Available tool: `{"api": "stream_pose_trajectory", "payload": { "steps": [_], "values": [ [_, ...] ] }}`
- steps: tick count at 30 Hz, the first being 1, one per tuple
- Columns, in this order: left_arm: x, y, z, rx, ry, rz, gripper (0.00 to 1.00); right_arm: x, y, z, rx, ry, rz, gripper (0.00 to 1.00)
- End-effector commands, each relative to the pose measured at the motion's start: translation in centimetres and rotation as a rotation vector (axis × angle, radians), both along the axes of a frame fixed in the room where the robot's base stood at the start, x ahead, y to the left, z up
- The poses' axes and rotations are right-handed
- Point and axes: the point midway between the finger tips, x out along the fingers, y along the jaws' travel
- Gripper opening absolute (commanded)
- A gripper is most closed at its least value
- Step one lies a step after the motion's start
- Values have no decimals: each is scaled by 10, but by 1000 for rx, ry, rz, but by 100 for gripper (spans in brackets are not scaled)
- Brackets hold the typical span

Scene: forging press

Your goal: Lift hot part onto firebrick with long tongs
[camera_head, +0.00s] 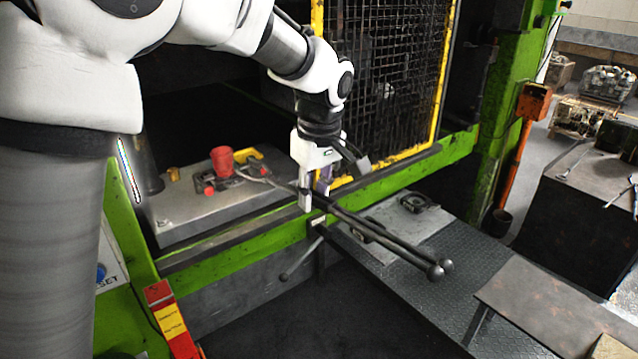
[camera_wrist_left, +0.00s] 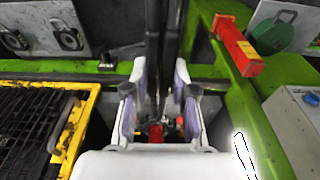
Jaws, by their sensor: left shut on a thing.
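My left gripper (camera_head: 314,195) is shut on the long tongs (camera_head: 385,241), whose dark ball-ended handles point to the lower right in the head view. In the left wrist view, the gripper's fingers (camera_wrist_left: 160,100) stand either side of the two tong handles (camera_wrist_left: 155,35). The tongs' thin far end reaches left over a grey block, close to a red cup-shaped part (camera_head: 222,160). I cannot tell whether the jaws touch or grip that part. I cannot pick out the firebrick with certainty. My right gripper is not in view.
The grey block (camera_head: 185,215) also bears small red, yellow and dark pieces. A yellow-framed mesh guard (camera_head: 395,90) stands close behind my gripper. A green press beam (camera_head: 240,259) runs below it. A plate with dark fittings (camera_head: 400,222) lies to the right.

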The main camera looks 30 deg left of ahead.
Motion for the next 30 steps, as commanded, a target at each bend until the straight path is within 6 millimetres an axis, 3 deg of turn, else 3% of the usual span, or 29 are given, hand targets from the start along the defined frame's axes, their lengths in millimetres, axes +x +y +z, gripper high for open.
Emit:
{"api": "stream_pose_trajectory", "payload": {
  "steps": [15, 28, 29, 30],
  "values": [
    [22, 52, -29, -2, -2, 2, 0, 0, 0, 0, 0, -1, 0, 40],
    [25, 60, -34, 0, -2, 1, 0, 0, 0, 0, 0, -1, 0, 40],
    [25, 60, -34, 0, -2, 1, 30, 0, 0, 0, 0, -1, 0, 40],
    [25, 60, -34, 0, -2, 1, 30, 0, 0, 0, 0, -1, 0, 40]
  ]
}}
